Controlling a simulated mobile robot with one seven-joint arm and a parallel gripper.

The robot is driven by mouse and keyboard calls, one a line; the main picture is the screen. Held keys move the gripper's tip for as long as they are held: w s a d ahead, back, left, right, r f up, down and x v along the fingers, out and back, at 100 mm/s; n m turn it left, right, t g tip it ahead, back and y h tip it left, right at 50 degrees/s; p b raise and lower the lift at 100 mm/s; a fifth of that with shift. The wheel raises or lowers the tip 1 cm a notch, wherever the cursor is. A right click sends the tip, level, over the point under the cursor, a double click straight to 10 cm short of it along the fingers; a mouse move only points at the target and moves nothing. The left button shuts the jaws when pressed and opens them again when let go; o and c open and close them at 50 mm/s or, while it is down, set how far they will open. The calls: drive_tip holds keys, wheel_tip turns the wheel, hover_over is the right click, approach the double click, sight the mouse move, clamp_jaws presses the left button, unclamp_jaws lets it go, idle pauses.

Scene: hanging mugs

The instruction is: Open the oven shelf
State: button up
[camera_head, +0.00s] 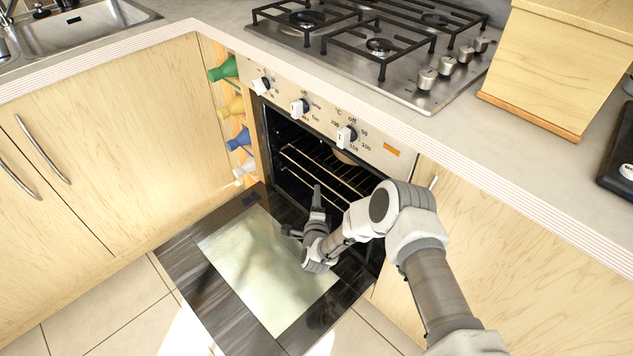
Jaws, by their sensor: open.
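The oven (377,152) is built in under the counter. Its door (212,304) is swung down open, with a pale glass pane (262,268) in a dark frame. Inside the dark cavity, a wire shelf (335,178) with thin metal rails sits within the oven; part of it is hidden by my arm. My gripper (301,212) is open at the oven mouth, above the lowered door and in front of the shelf. I cannot tell whether a finger touches the shelf. Something round and tan (345,157) shows dimly inside, near the top.
A gas hob (400,85) and counter (527,170) lie above the oven. Cabinets with handles (42,150) stand at left, with coloured knob-like items (238,138) at the corner. A wooden box (545,70) sits on the counter. Tiled floor (120,320) is free at lower left.

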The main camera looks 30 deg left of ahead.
sight(316, 178)
drive_tip(key=b+x, duration=0.3)
drive_tip(key=x, duration=0.6)
drive_tip(key=shift+w+a, duration=0.1)
drive_tip(key=shift+w, duration=0.05)
clamp_jaws()
idle(1.2)
